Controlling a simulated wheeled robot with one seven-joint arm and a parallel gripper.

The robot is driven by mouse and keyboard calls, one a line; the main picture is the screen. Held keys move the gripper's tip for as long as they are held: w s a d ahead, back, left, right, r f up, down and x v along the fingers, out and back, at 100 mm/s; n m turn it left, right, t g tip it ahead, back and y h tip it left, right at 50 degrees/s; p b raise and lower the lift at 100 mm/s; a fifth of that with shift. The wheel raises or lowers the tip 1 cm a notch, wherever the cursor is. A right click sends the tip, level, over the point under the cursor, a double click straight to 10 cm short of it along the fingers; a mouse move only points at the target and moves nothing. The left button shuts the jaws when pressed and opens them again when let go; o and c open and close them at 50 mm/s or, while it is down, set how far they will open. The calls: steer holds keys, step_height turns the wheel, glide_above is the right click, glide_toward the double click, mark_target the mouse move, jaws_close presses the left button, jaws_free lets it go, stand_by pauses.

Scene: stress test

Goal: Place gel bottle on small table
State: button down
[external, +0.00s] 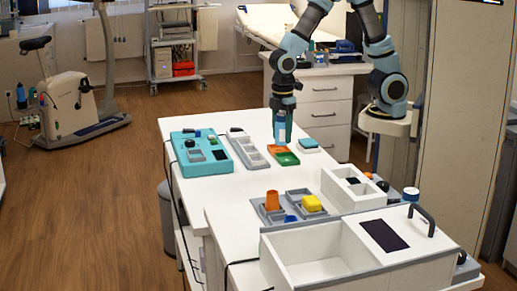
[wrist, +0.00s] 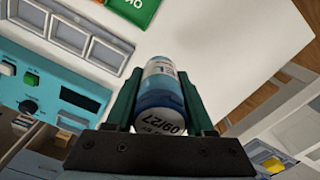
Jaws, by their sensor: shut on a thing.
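My gripper (external: 281,138) points down over the white table (external: 237,196) in the external view. In the wrist view my gripper (wrist: 160,108) has its two green fingers shut on a gel bottle (wrist: 160,90), a small cylinder with a blue and white label and printed digits on its near end. The bottle is small and mostly covered by the fingers in the external view. It is held beside the orange and green trays; whether it touches the table is hard to tell.
A teal control box (external: 201,153), a grey sectioned tray (external: 248,150) and a green tray (external: 287,158) stand near my gripper. The table's left front is bare.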

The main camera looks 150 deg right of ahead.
mark_target(281, 173)
step_height(281, 173, down, 10)
steer(key=shift+r+p, duration=0.1)
steer(key=shift+p, duration=0.45)
steer(key=shift+f, duration=0.25)
steer(key=shift+c, duration=1.3)
jaws_free()
steer(key=shift+r, duration=0.15)
step_height(281, 173, up, 12)
steer(key=shift+r+b, duration=0.1)
steer(key=shift+b, duration=0.65)
steer(key=w+a+n, duration=0.1)
steer(key=w+a, duration=0.2)
steer(key=a, duration=0.7)
steer(key=shift+a+t, duration=0.15)
steer(key=shift+t, duration=0.15)
steer(key=shift+o, duration=0.4)
steer(key=s+a+n+t, duration=0.1)
steer(key=a, duration=1.1)
steer(key=shift+a, duration=0.35)
